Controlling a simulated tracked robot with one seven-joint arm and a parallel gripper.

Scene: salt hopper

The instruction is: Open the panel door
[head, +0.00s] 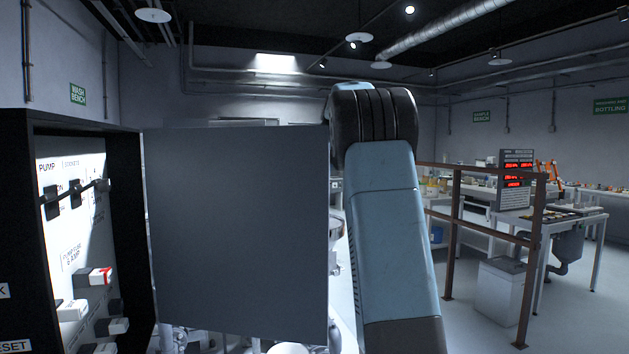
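The panel door (238,235) is a flat dark grey sheet in the middle of the head view. It stands swung out from the right side of a black cabinet (128,220), and the cabinet's inside shows. My arm rises at the right of the door, its upper part close to the door's right edge. My gripper cannot be seen; the door may hide it. I cannot tell whether anything touches the door.
Inside the cabinet is a lit white panel (70,235) with black switches (76,194) and white blocks (94,277). At right, a brown railing (456,235) stands before benches and a white bin (503,288). Some floor at right is clear.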

